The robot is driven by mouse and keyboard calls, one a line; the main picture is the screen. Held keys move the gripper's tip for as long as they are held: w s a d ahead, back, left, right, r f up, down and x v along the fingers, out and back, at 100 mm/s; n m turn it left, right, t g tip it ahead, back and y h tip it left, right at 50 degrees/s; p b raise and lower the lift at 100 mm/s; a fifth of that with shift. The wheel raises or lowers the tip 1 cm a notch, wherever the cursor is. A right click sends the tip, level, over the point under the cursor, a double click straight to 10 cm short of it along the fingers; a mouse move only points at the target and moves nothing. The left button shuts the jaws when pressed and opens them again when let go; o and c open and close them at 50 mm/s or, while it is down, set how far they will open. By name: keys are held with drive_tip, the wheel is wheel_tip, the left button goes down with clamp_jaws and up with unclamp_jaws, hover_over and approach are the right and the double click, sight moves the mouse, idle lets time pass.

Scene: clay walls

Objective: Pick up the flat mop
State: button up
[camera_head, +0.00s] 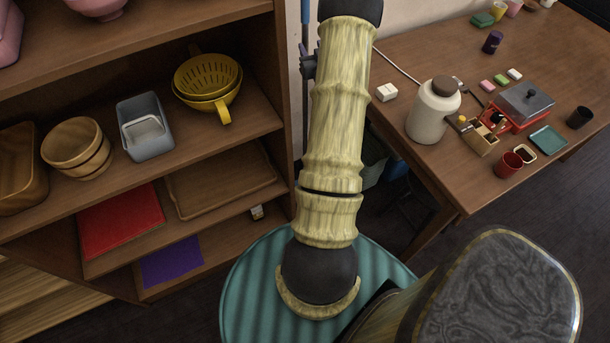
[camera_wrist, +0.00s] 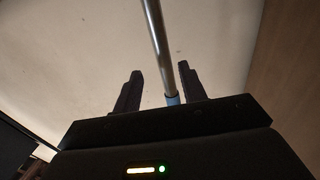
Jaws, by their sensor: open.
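A long thin pole, which looks like the flat mop's handle, stands upright between the shelf and the wall. Its blue part (camera_head: 305,18) shows in the head view, left of my arm. In the wrist view the pole (camera_wrist: 157,40) is metallic grey with a blue section lower down. My gripper (camera_wrist: 160,71) is open, with one dark finger on each side of the pole in that picture. I cannot tell whether the pole is fully between the fingers in depth. My arm hides most of the gripper in the head view. The mop's flat head is not visible.
A wooden shelf (camera_head: 215,133) with bowls, a grey-blue bin (camera_head: 146,128) and a yellow colander (camera_head: 207,80) stands close on the left. A wooden table (camera_head: 415,55) at right holds a cream jar (camera_head: 433,110) and several small items. Plain wall fills much of the wrist view.

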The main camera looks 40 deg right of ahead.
sight(306, 42)
drive_tip(key=x, duration=0.3)
drive_tip(key=p+x, duration=0.1)
drive_tip(key=shift+w+a+f, duration=0.1)
drive_tip(key=shift+w, duration=0.35)
drive_tip(key=shift+d, duration=0.25)
drive_tip(key=shift+w+a, duration=0.2)
drive_tip(key=shift+w, duration=0.1)
drive_tip(key=shift+s, duration=0.15)
drive_tip(key=c, duration=0.8)
drive_tip(key=shift+d, duration=0.1)
clamp_jaws()
